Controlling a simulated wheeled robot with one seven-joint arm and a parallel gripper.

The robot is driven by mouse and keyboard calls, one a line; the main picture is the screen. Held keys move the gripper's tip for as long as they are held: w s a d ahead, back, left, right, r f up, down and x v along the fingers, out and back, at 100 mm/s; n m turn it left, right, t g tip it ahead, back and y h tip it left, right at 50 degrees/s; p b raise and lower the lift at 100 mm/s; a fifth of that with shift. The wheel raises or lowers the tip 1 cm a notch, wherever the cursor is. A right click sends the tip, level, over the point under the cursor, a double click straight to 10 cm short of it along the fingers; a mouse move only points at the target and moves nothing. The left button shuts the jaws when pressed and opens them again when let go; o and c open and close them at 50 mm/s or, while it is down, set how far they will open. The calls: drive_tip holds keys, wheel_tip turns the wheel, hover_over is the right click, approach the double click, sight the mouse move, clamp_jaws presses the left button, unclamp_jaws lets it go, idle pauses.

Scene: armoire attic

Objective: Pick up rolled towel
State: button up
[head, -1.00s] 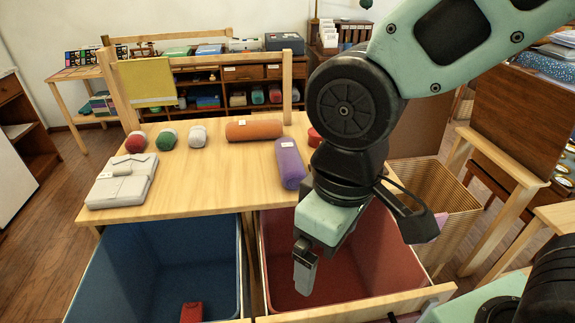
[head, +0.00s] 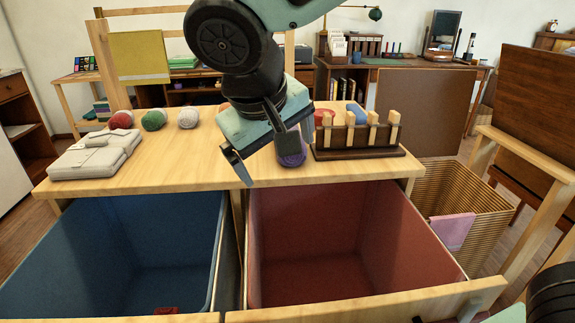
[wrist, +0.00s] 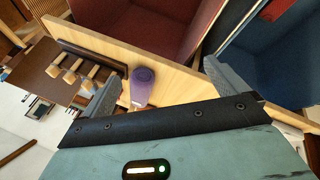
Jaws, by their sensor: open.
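A purple rolled towel (head: 291,152) lies on the wooden table (head: 180,165) near its front edge, partly hidden behind my gripper in the head view. It also shows whole in the wrist view (wrist: 142,84), lying between the spread fingers but farther off. My gripper (head: 263,158) is open and empty, tilted downward above the table's front edge. The fingers show in the wrist view (wrist: 162,88) with a gap around the towel in the picture and no contact that I can see. An orange roll is almost wholly hidden behind my arm.
A dark rack with wooden pegs (head: 358,137) stands right of the towel. Yarn balls (head: 154,119) and folded grey cloth (head: 97,154) lie left. A blue bin (head: 130,250) and a red bin (head: 345,240) are below the table front. A wicker basket (head: 470,210) stands right.

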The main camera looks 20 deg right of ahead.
drive_tip(key=w+f+m+t+h+b, duration=0.1)
drive_tip(key=w+m+t+h+b, duration=0.5)
drive_tip(key=w+b, duration=0.75)
drive_tip(key=shift+m+g+y, duration=0.3)
drive_tip(key=shift+m+y, duration=0.1)
drive_tip(key=shift+y, duration=0.5)
drive_tip(key=b+x, duration=0.1)
drive_tip(key=x, duration=0.2)
drive_tip(key=b+x, duration=0.1)
drive_tip(key=x, duration=0.2)
drive_tip(key=b+x, duration=0.2)
drive_tip(key=x, duration=0.1)
drive_tip(key=shift+d+f, duration=0.3)
drive_tip(key=shift+f, duration=0.2)
drive_tip(key=shift+r+b+x, duration=0.1)
drive_tip(key=shift+b+x, duration=0.45)
drive_tip(key=shift+x, duration=1)
drive_tip(key=shift+r+b+x, duration=0.15)
drive_tip(key=shift+b+x, duration=0.4)
drive_tip(key=shift+x, duration=0.95)
drive_tip(key=shift+w, duration=0.15)
drive_tip(key=c, duration=1.1)
